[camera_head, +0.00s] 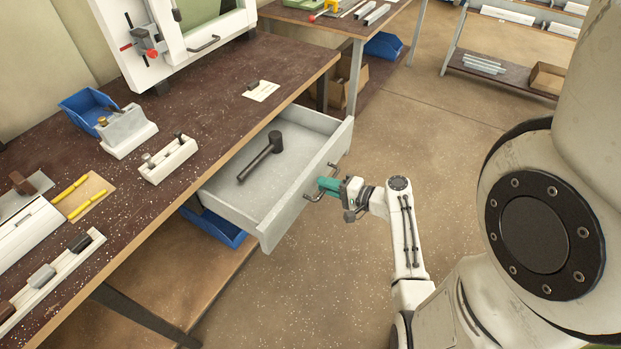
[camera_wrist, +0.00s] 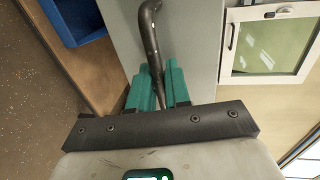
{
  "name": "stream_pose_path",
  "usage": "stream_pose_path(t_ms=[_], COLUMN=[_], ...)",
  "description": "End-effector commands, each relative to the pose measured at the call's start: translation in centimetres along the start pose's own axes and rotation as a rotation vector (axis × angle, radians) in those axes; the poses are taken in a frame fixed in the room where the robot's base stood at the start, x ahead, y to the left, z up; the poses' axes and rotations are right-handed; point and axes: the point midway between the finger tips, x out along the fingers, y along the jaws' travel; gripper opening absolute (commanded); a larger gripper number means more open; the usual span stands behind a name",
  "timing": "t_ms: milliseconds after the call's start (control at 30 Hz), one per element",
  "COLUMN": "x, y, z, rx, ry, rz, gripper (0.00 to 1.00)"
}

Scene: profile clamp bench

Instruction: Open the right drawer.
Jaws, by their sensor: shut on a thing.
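The right drawer (camera_head: 304,186) stands pulled out from under the bench, its grey front well clear of the bench edge. A dark hammer-like mallet (camera_head: 262,158) lies inside on the light drawer floor. A dark bar handle (camera_head: 318,194) is fixed to the drawer front. My gripper (camera_head: 327,185) has its teal fingers at this handle, shut on it. In the wrist view the handle (camera_wrist: 150,35) runs down between the two teal fingers (camera_wrist: 159,88). The part of the handle between the fingertips is partly hidden.
The bench top (camera_head: 235,100) holds clamp blocks, a blue bin (camera_head: 88,108) and a white framed machine (camera_head: 185,45). Another blue bin (camera_head: 218,228) sits beneath the drawer. The floor (camera_head: 440,180) right of the drawer is open around my arm.

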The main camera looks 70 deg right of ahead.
Motion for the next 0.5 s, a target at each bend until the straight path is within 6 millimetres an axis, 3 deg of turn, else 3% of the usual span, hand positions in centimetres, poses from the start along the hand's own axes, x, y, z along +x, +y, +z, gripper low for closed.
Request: stream_pose_path(t_ms=[200, 500], x=[-5.2, -9.1], y=[1.2, 2.0], z=[-0.1, 0.0], rx=[0.001, 0.001], ry=[0.004, 0.002], rz=[0.003, 0.001], gripper=[0.00, 0.00])
